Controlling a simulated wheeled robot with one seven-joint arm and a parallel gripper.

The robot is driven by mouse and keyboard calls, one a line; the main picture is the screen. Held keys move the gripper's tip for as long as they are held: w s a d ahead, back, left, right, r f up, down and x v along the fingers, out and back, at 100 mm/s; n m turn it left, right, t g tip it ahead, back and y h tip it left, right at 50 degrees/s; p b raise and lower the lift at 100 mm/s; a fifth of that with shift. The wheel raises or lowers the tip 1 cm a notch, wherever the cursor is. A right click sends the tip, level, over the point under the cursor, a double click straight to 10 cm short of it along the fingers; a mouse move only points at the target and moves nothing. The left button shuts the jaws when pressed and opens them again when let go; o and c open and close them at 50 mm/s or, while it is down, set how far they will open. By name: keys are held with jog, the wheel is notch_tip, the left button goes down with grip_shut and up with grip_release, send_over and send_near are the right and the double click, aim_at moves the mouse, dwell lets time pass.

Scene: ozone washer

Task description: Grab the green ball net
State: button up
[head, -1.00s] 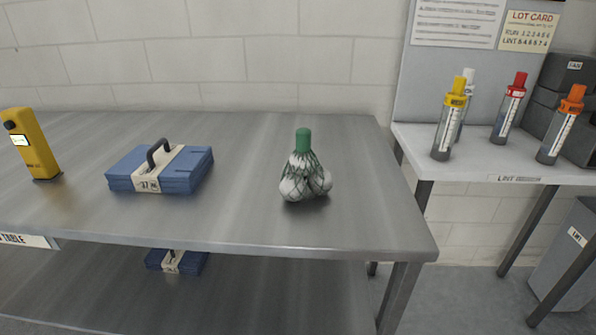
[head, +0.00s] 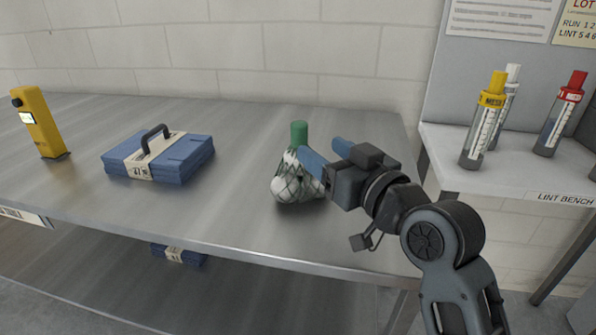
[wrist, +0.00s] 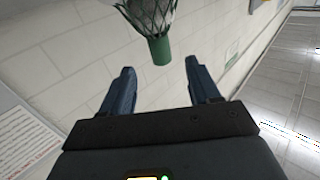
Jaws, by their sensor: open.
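The green ball net (head: 298,170) stands on the steel table, its net bag of white balls at the bottom and a green cylindrical top upright. My gripper (head: 318,150) is open, with blue fingers, close to the net's right side in the head view. The left finger overlaps part of the bag there; I cannot tell whether it touches. In the wrist view the green top of the net (wrist: 160,50) shows at the upper middle, beyond the gap between the two open fingers (wrist: 160,82). Nothing is between the fingertips.
The steel table (head: 240,140) has a blue folded bundle with a handle (head: 160,158) and a yellow device (head: 38,125) to the left. At right, a lint bench (head: 540,185) holds several capped tubes (head: 482,120). The table between bundle and net is clear.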

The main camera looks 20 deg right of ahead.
aim_at(304, 134)
jog(key=shift+w+d+r+n+y, duration=0.1)
jog(key=shift+w+r+n+y, duration=0.1)
jog(key=shift+w, duration=0.3)
jog(key=shift+w+d+r+n+y, duration=0.1)
jog(key=shift+w+r, duration=0.1)
jog(key=shift+w, duration=0.25)
jog(key=shift+w+a+f+p, duration=0.1)
jog(key=shift+w+a+p, duration=0.25)
jog(key=shift+w, duration=0.75)
jog(key=shift+w+a+p, duration=0.2)
jog(key=shift+w+p, duration=0.2)
jog(key=shift+w, duration=0.7)
jog(key=shift+w+a+f+p, duration=0.1)
jog(key=shift+w+a+p, duration=0.25)
jog(key=shift+w, duration=0.75)
jog(key=shift+d, duration=0.1)
grip_shut()
jog(key=shift+r, duration=0.1)
